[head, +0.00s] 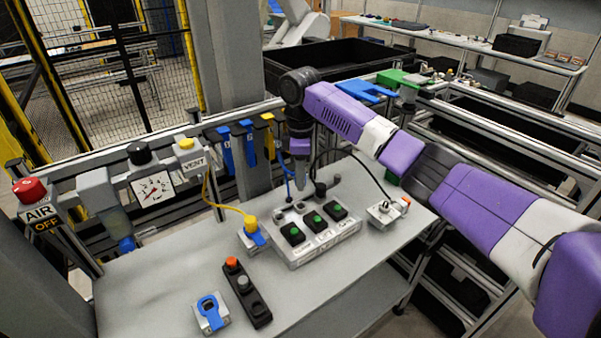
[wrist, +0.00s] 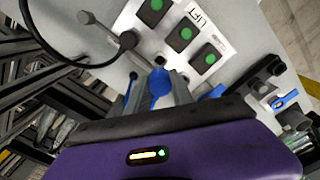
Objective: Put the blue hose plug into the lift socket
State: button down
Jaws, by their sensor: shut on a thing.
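My gripper (head: 300,188) points down over the back of the grey panel (head: 330,240), at its row of sockets. In the wrist view my gripper (wrist: 156,90) is shut on the blue hose plug (wrist: 158,83), whose blue body shows between the fingers. The blue hose (head: 288,183) hangs beside the gripper in the head view. The lift socket lies in line with the middle green button (wrist: 180,37), by the LIFT label; the plug and fingers largely hide it. I cannot tell whether the plug's tip touches it.
A dark plug (head: 320,188) stands at the panel's right-hand socket, close to my gripper. A yellow plug (head: 250,223) sits in a holder left of the panel. A button box (head: 245,291) and blue-looped block (head: 210,313) lie in front.

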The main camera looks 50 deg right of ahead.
aim_at(301, 190)
jog(key=shift+f+b, duration=0.95)
jog(key=shift+f, duration=1.6)
jog(key=shift+p, duration=0.65)
jog(key=shift+f+b, duration=0.4)
jog(key=shift+f, duration=1)
jog(key=c, duration=1)
grip_release()
jog(key=shift+c, duration=0.2)
jog(key=shift+r, duration=0.1)
